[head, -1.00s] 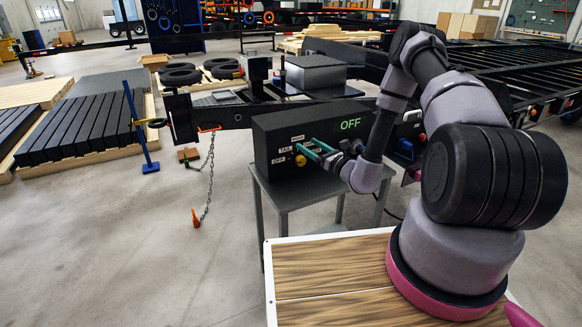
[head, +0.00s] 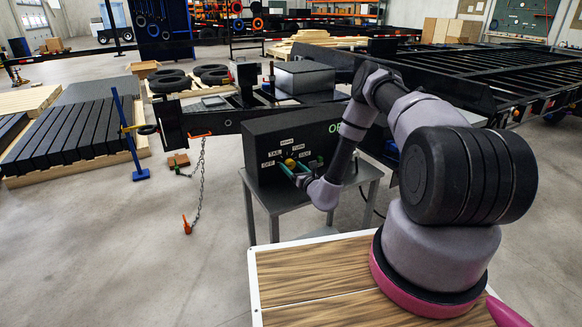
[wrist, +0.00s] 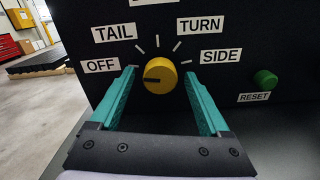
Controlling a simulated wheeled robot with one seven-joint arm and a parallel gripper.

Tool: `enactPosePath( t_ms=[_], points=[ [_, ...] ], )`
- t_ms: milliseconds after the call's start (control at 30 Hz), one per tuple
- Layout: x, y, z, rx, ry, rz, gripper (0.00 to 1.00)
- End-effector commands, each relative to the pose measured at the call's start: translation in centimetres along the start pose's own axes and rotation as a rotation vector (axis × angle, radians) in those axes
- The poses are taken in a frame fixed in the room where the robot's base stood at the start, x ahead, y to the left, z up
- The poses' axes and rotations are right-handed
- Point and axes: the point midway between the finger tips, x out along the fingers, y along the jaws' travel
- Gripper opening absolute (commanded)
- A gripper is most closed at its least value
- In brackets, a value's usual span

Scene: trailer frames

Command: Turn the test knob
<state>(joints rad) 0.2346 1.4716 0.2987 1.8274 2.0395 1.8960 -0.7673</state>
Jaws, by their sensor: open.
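The test knob (wrist: 160,77) is a round yellow dial on the front of a black test box (head: 262,150). In the wrist view, its dark pointer mark points left, towards the OFF label (wrist: 101,66). TAIL (wrist: 114,33), TURN (wrist: 200,24) and SIDE (wrist: 220,56) labels surround it; the top label is cut off. My gripper (wrist: 159,74) is open, with one teal finger on each side of the knob. A gap shows on both sides; I cannot tell how deep the fingers reach. In the head view, the knob (head: 290,163) shows at the fingertips.
A green RESET button (wrist: 265,78) sits right of the knob. The box stands on a grey metal table (head: 278,199). A black trailer frame (head: 470,75) lies behind. A chain (head: 200,178) hangs left of the table. The floor at left front is clear.

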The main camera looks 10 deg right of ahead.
Motion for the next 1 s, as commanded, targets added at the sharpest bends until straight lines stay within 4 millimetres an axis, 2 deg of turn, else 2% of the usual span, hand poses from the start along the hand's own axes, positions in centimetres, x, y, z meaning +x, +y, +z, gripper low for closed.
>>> enactPosePath(
  t_ms=[133, 400, 433, 633, 1000],
  points=[
    [1.01, -0.02, 0.02, 0.001, 0.000, -0.001, 0.80],
    [1.18, -0.01, 0.01, 0.001, 0.000, 0.000, 0.80],
    [1.17, -0.01, 0.02, 0.001, 0.000, 0.000, 0.76],
    [1.16, -0.02, 0.02, 0.001, 0.000, 0.000, 0.00],
    [1.12, -0.04, -0.02, 0.061, 0.001, -0.001, 0.00]
  ],
)
